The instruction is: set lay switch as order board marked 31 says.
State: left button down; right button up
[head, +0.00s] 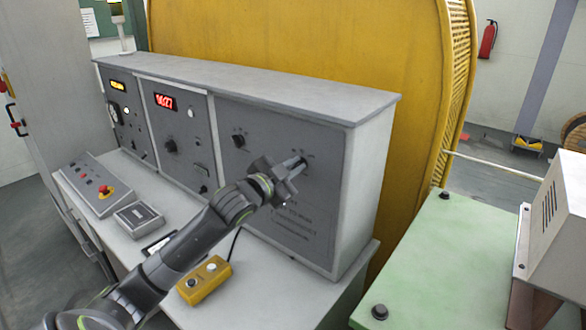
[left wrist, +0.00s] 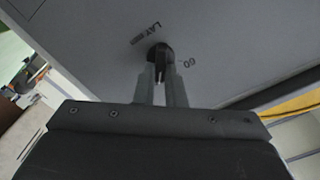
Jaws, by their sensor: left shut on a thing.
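The lay switch (left wrist: 160,53) is a small black knob on the grey panel. In the left wrist view a label reading like "LAY" stands beside it, and a mark like "60" is on its other side. My left gripper (left wrist: 162,78) is shut on the knob, one finger on each side. In the head view my left gripper (head: 297,164) is at the right cabinet panel (head: 262,190) and mostly hides the switch. The knob's exact pointing direction is hard to tell. I cannot make out an order board marked 31. My right gripper is not in view.
Another black knob (head: 239,141) is left on the same panel. A yellow two-button box (head: 204,280) lies on the desk below my arm. A push-button box with a red stop button (head: 106,191) stands at the left. A green surface (head: 440,255) is at the right.

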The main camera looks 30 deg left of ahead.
pick_arm(q)
jog(key=shift+m, duration=0.6)
jog(key=c, duration=1.5)
grip_release()
jog(key=shift+d, duration=0.1)
jog(key=shift+s+f, duration=0.1)
jog(key=shift+s, duration=0.05)
